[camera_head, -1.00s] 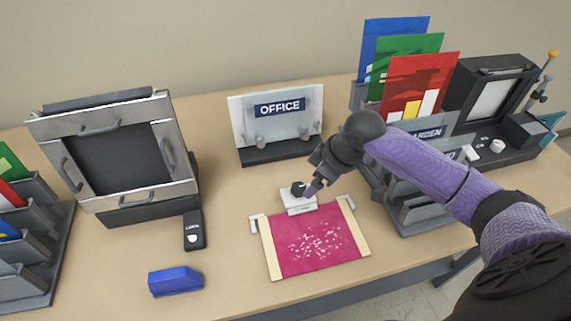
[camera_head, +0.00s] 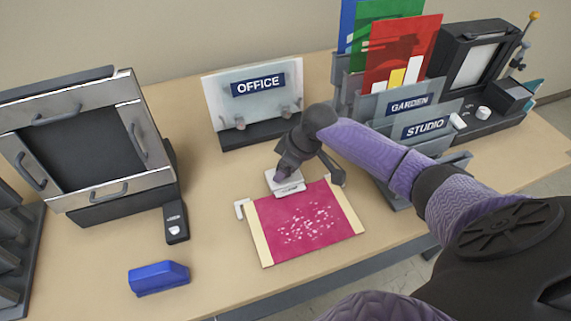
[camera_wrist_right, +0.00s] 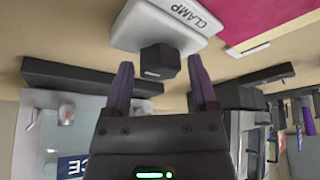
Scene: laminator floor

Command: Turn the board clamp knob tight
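The board clamp is a white block (camera_head: 289,186) at the back edge of the magenta board (camera_head: 306,222). In the right wrist view the block (camera_wrist_right: 195,22) reads CLAMP and carries a dark faceted knob (camera_wrist_right: 160,61). My right gripper (camera_wrist_right: 160,75) is open, with one purple finger on each side of the knob. The knob sits between the fingertips with gaps showing; I see no clear contact. In the head view my right gripper (camera_head: 284,172) points down over the clamp and hides the knob. My left gripper is not in view.
An OFFICE sign (camera_head: 257,90) stands behind the clamp. GARDEN and STUDIO file holders (camera_head: 425,127) stand close on the right. A framed machine (camera_head: 88,140), a black LAMIN-labelled block (camera_head: 176,222) and a blue block (camera_head: 158,277) are at left. The table's front strip is clear.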

